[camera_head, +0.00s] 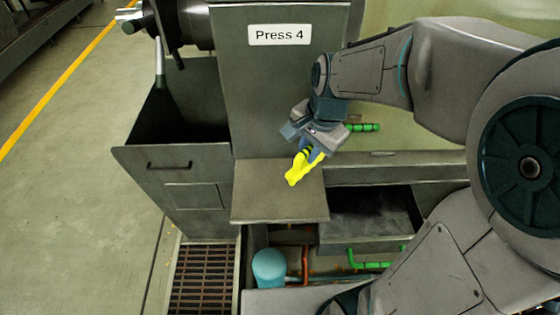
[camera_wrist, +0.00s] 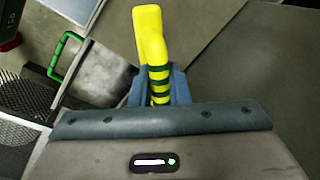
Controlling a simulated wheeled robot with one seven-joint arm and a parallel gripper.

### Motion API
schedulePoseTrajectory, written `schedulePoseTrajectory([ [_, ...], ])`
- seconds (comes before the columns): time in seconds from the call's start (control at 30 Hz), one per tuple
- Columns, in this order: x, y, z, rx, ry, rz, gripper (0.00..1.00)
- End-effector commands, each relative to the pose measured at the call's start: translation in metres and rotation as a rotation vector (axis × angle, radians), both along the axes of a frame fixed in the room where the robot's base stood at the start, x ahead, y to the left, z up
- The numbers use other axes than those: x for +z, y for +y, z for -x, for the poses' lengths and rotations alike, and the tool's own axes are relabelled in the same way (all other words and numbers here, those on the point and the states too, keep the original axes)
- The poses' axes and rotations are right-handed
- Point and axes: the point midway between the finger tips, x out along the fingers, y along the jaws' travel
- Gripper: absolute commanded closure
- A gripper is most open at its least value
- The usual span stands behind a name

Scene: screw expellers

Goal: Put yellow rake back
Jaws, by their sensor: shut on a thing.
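The yellow rake (camera_head: 300,169) is in my gripper (camera_head: 312,155), over the flat grey ledge (camera_head: 275,205) below the "Press 4" label. In the wrist view the yellow rake (camera_wrist: 150,40) sticks out between the fingers, its dark-banded part lying between them. My gripper (camera_wrist: 160,88) is shut on it. The rest of the rake is hidden by the gripper body. I cannot tell whether the rake's far end touches the ledge or hangs above it.
The Press 4 panel (camera_head: 280,85) stands upright behind the ledge. An open grey bin (camera_head: 175,175) is at its left. A green handle (camera_head: 362,127) is right of my gripper. A dark open tray (camera_head: 370,215) and a blue cylinder (camera_head: 269,267) are lower. Floor at left is clear.

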Motion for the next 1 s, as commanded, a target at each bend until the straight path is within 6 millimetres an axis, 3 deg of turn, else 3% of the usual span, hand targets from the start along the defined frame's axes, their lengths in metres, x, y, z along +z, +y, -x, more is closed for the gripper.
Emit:
schedulePoseTrajectory([
  [0.2, -0.027, 0.045, -0.012, 0.005, 0.004, 0.002, 1.00],
  [0.33, -0.035, 0.058, -0.016, 0.002, 0.000, 0.001, 1.00],
  [0.47, -0.042, 0.061, -0.018, -0.002, 0.002, 0.001, 1.00],
  [0.7, -0.074, 0.061, -0.017, -0.005, 0.002, 0.001, 1.00],
  [1.0, -0.079, 0.061, -0.018, -0.003, -0.002, 0.000, 1.00],
])
